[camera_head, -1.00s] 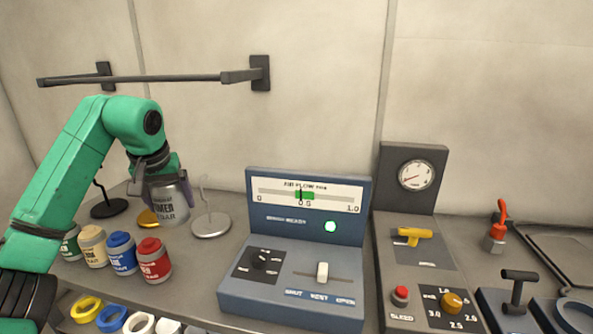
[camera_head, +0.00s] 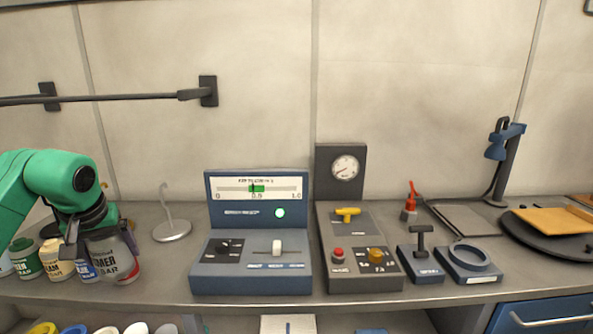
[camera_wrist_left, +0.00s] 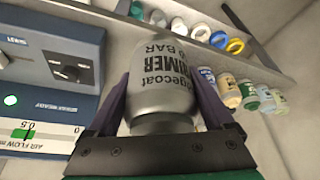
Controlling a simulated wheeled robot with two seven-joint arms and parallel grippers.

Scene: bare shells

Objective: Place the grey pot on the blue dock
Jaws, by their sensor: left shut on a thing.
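The grey pot (camera_head: 112,262), with dark "PRIMER BAR" lettering, is at the left of the head view. My left gripper (camera_head: 98,236) is shut on it from above. In the left wrist view the grey pot (camera_wrist_left: 163,85) stands between the two purplish fingers. In the head view it hides most of the red pot behind it; I cannot tell its height over the counter. The blue dock (camera_head: 488,273), a square block with a raised ring, stands empty at the right of the counter, well away from the gripper. My right gripper is not in view.
The blue air flow console (camera_head: 213,283), the grey gauge panel (camera_head: 325,225) and a block with a black T-handle (camera_head: 421,265) stand between pot and dock. Several coloured pots, including a green one (camera_head: 27,260), are at the left. A wall rail (camera_head: 120,98) runs above.

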